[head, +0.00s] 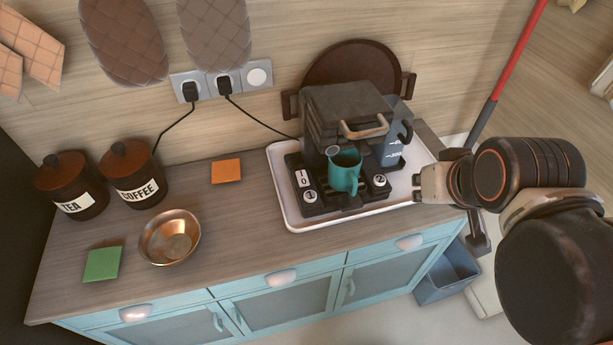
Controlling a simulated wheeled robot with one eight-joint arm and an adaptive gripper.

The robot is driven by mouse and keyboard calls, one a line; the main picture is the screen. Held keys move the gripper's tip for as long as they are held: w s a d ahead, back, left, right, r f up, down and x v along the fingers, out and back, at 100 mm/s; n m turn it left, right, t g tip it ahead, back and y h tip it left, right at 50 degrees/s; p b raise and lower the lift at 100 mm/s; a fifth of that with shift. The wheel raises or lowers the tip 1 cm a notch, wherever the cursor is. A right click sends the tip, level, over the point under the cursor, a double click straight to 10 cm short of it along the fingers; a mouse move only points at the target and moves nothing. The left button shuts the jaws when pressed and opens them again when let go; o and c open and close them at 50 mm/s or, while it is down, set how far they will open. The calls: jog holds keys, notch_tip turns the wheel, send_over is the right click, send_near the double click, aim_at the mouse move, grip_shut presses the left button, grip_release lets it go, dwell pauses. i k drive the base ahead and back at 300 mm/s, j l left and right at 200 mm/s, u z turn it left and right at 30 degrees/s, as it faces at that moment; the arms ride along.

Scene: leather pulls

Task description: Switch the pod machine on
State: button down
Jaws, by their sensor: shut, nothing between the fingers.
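The pod machine (343,105) is a dark grey unit with a pale lever handle (364,130). It stands on a white tray (291,217) on the counter. A switch marked I and 0 (303,180) is at the left of its base; which way it is set is too small to tell. Round buttons marked 1 (310,196) and 2 (379,180) are on the base front. A teal mug (344,171) stands at the front between the buttons. My gripper (418,188) is shut and empty, right of the machine near the tray's right edge, apart from the machine.
A copper bowl (170,238), orange square (226,171), green square (102,264) and tea (71,186) and coffee (134,174) jars are on the left. A cable (262,122) runs from a wall socket towards the machine. A grey-blue jug (392,145) stands at its right.

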aim_at(304, 181)
jog(key=k+j, duration=0.15)
jog(key=j, duration=0.25)
jog(key=k+j, duration=0.2)
jog(key=j, duration=0.2)
jog(key=k+j, duration=0.15)
jog(key=j, duration=0.3)
jog(key=z, duration=0.05)
